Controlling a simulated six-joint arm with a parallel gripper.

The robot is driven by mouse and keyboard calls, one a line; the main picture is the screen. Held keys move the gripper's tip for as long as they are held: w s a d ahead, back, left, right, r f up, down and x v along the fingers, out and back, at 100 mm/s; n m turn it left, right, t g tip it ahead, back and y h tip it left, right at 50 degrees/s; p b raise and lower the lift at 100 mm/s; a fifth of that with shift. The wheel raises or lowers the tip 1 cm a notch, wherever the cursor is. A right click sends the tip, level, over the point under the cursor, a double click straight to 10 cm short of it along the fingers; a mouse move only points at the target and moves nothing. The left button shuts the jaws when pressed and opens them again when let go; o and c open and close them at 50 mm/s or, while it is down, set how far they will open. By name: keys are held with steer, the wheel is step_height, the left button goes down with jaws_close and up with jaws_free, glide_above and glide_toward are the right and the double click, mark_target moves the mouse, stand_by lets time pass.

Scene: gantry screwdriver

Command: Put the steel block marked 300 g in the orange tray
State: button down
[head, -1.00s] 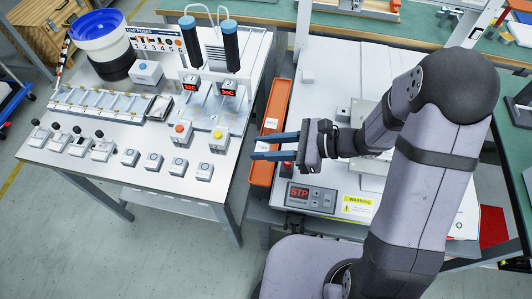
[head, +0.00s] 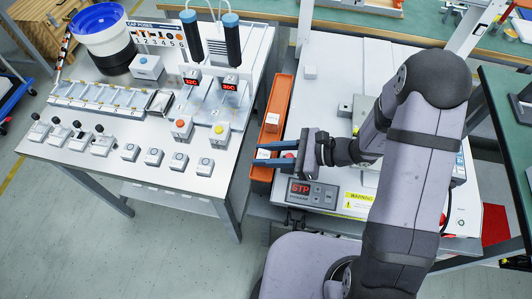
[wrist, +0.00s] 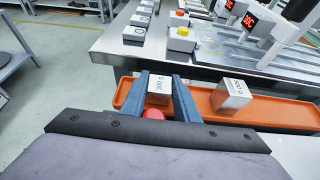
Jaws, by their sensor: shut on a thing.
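My gripper (head: 270,156) reaches left over the near part of the long orange tray (head: 260,174). In the wrist view my gripper's blue fingers (wrist: 164,92) are closed on the sides of a small steel block (wrist: 159,88). Its top carries a dark mark that looks like 300 g, seen upside down and not fully clear. The held block is above the tray (wrist: 293,114); whether it touches the tray floor is hidden. A second steel block (wrist: 232,95) with a weight mark stands in the tray to the right; it also shows in the head view (head: 272,121).
A red rounded thing (wrist: 153,113) shows beneath my fingers. A control box reading STP (head: 311,192) is just in front of my gripper. The table with buttons and two screwdrivers (head: 130,120) stands left of the tray. The tray between the two blocks is clear.

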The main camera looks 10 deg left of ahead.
steer(key=shift+f, duration=0.1)
steer(key=c, duration=1.4)
jaws_free()
steer(key=shift+o, duration=0.2)
steer(key=shift+d+r, duration=0.15)
steer(key=shift+r, duration=0.05)
steer(key=v, duration=1.1)
steer(key=shift+d+r, duration=0.1)
steer(key=shift+d, duration=0.25)
steer(key=shift+s, duration=0.1)
